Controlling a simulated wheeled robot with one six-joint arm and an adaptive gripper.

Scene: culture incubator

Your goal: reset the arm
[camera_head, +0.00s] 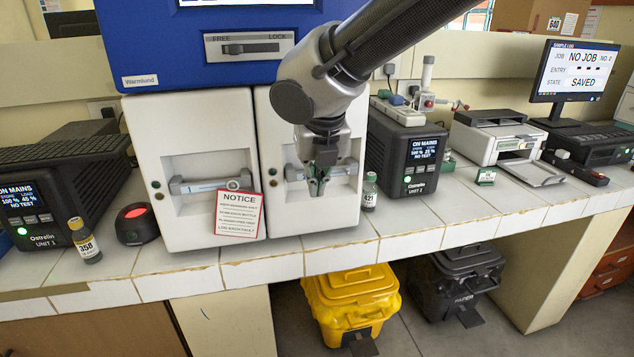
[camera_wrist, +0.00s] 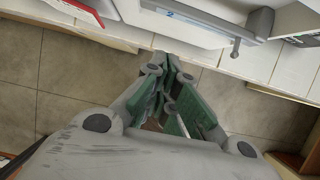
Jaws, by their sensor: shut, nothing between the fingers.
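My gripper (camera_head: 318,183) hangs pointing down in front of the right white door of the incubator (camera_head: 262,150), close to that door's grey handle (camera_head: 296,172). Its green-padded fingers are together and empty. The wrist view also shows my gripper (camera_wrist: 168,80) with the fingers close together, over the bench edge and the tiled floor. A door handle (camera_wrist: 225,25) shows at the top of the wrist view. Both incubator doors look shut. The arm reaches in from the upper right.
A bottle labelled 358 (camera_head: 85,242) stands at the left bench edge, and a bottle labelled 421 (camera_head: 369,192) right of the doors. A notice (camera_head: 238,214) hangs on the left door. A yellow bin (camera_head: 352,300) and a black bin (camera_head: 458,280) stand below.

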